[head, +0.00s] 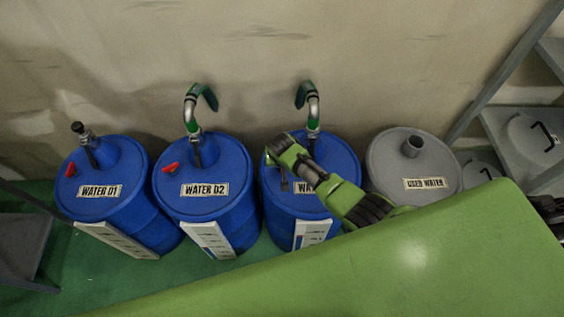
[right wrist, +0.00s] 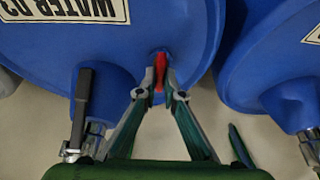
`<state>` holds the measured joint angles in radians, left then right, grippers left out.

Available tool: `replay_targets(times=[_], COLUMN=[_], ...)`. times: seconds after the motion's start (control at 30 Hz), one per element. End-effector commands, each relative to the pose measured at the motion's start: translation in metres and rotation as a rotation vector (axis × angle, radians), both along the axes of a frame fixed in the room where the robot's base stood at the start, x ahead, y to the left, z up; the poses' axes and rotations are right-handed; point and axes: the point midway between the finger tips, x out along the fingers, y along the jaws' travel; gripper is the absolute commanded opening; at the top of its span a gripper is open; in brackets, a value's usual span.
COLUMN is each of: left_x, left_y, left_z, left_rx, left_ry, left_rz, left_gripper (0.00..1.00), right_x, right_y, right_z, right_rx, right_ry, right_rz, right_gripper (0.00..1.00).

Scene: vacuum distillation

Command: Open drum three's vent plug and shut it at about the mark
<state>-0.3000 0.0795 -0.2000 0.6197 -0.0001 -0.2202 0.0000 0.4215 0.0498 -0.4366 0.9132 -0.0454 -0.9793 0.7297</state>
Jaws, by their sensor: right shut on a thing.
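Drum three (head: 345,165) is the third blue drum from the left, and its label is partly covered by my right arm. A white level strip (head: 313,233) is on its front. In the right wrist view the drum's top (right wrist: 60,45) carries an upside-down WATER 03 label. My right gripper (right wrist: 160,78) is shut on the red vent plug (right wrist: 159,72) at the drum's top. In the head view my right gripper (head: 284,181) is over the left part of the drum top, and the plug is hidden there. My left gripper is not in view.
Drums WATER 01 (head: 121,176) and WATER 02 (head: 228,171), with red plugs, stand left. A grey USED WATER drum (head: 388,168) stands right. Hooked pipes (head: 312,100) rise behind drum three and drum two (head: 190,110). Grey stairs (head: 510,135) are far right.

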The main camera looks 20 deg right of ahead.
Motion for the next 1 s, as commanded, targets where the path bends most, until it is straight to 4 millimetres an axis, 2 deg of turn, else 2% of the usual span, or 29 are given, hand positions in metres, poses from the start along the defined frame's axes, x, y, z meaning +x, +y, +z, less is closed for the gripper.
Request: replay_targets(times=[0.33,0.4,0.43,0.8,1.0], left_x=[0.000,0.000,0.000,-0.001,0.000], left_y=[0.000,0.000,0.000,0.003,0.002], left_z=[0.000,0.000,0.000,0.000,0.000], left_rx=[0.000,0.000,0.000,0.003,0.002], left_ry=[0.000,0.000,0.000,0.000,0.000], left_rz=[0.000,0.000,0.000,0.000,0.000], left_gripper=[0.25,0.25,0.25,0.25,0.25], right_x=[-0.001,-0.001,-0.001,0.000,-0.005], right_y=[0.001,0.001,0.001,0.000,0.002], right_z=[-0.001,-0.001,-0.001,0.001,0.014], right_rx=[0.003,0.003,0.003,0.003,0.003], right_ry=[0.002,0.002,0.002,0.000,-0.002], right_rz=[-0.006,-0.006,-0.006,-0.003,-0.003], right_gripper=[0.00,0.24,0.25,0.25,0.25])
